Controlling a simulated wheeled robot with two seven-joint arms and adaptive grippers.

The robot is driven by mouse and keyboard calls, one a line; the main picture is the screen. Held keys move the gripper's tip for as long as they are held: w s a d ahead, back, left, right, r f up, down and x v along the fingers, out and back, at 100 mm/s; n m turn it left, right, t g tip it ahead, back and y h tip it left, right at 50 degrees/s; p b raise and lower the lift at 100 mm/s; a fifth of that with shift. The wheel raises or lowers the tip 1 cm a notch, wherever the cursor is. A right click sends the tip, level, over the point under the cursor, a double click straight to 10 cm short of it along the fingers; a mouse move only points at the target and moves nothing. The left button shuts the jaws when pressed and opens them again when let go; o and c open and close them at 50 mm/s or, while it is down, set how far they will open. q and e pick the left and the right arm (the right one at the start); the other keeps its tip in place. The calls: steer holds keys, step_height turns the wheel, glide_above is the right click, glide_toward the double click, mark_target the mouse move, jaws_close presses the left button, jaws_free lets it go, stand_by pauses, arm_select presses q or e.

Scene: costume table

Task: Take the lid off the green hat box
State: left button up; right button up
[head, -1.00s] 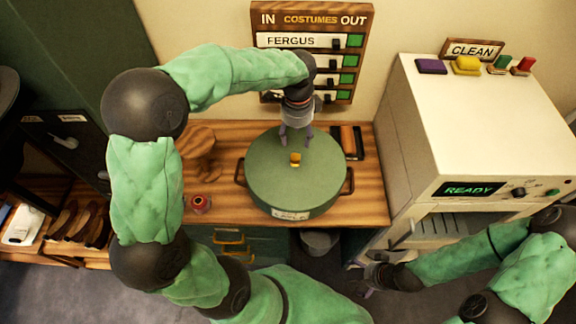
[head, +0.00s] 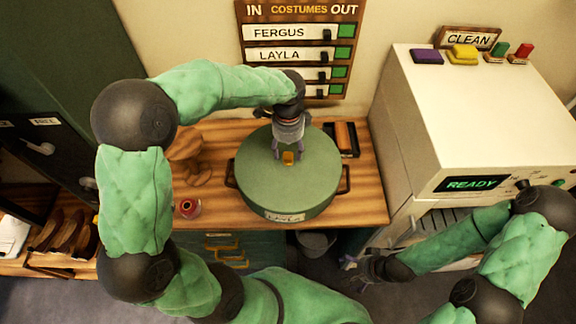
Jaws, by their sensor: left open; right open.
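The green hat box (head: 285,199) stands on the wooden table with its round green lid (head: 310,172) on it. The lid has a small yellow-orange knob (head: 288,158) in the middle. A label on the front of the box reads LAYLA. My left gripper (head: 287,155) points down over the lid, open, with its fingers at the knob, one to each side of it. Whether the fingers touch the knob I cannot tell. My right gripper (head: 347,263) is open and empty, low at the right, in front of the table and away from the box.
A wooden stand (head: 190,158) and a red spool-like item (head: 188,208) are left of the box. A dark tray with a brush-like item (head: 345,137) lies behind it at right. A cream machine (head: 450,120) reading READY stands at the right. A grey bin (head: 316,243) is below.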

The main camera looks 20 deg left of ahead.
mark_target(288, 156)
arm_select(q)
step_height(288, 156, down, 3)
steer(key=shift+f+b, duration=0.1)
steer(key=shift+b, duration=0.2)
jaws_close()
jaws_free()
step_height(288, 156, up, 12)
steer(key=p, duration=1.4)
step_height(288, 156, down, 5)
steer(key=shift+a+f, duration=0.1)
steer(key=shift+f, duration=2.75)
